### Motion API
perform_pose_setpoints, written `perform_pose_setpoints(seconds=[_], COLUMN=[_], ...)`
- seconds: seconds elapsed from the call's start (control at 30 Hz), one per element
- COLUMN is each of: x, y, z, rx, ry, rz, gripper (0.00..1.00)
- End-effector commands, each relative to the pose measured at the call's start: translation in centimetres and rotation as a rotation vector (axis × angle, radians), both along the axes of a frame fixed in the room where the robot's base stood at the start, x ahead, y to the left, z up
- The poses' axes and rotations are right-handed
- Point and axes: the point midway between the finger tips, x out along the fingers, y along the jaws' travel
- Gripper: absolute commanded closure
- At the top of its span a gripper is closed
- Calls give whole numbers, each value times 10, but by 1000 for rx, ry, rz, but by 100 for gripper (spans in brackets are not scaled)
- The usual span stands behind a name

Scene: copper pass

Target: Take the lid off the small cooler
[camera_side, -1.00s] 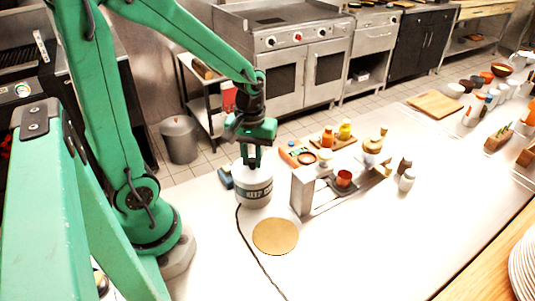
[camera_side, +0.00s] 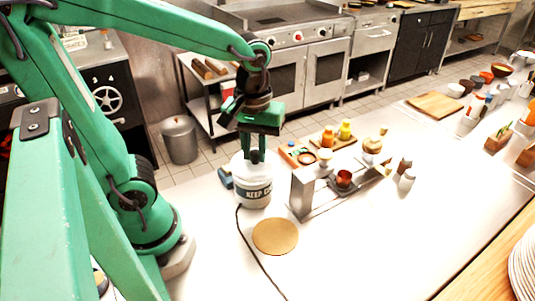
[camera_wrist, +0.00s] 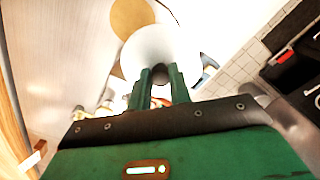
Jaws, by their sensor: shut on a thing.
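The small cooler (camera_side: 254,197) is a round white and grey tub with dark "KEEP" lettering, standing upright on the white counter. Its white lid (camera_side: 240,164) is on top or just over it; I cannot tell if there is a gap. My gripper (camera_side: 255,158) points down from above, shut on the lid at its top middle. In the wrist view the two fingertips (camera_wrist: 158,72) meet the pale round lid (camera_wrist: 163,45), which hides most of the cooler. The part between the fingers is hidden in the side view.
A round tan mat (camera_side: 275,237) lies in front of the cooler. A blue item (camera_side: 225,176) is at the left. A dark cord (camera_side: 250,250) runs along the counter. The front right counter is clear.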

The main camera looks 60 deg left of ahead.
Motion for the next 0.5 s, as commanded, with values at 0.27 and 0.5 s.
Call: perform_pose_setpoints(seconds=[0.27,0.5], x=[-11,-15], y=[-27,-38], z=[18,24], rx=[-1,0], ry=[-2,-1], rz=[-4,-1], gripper=[100,100])
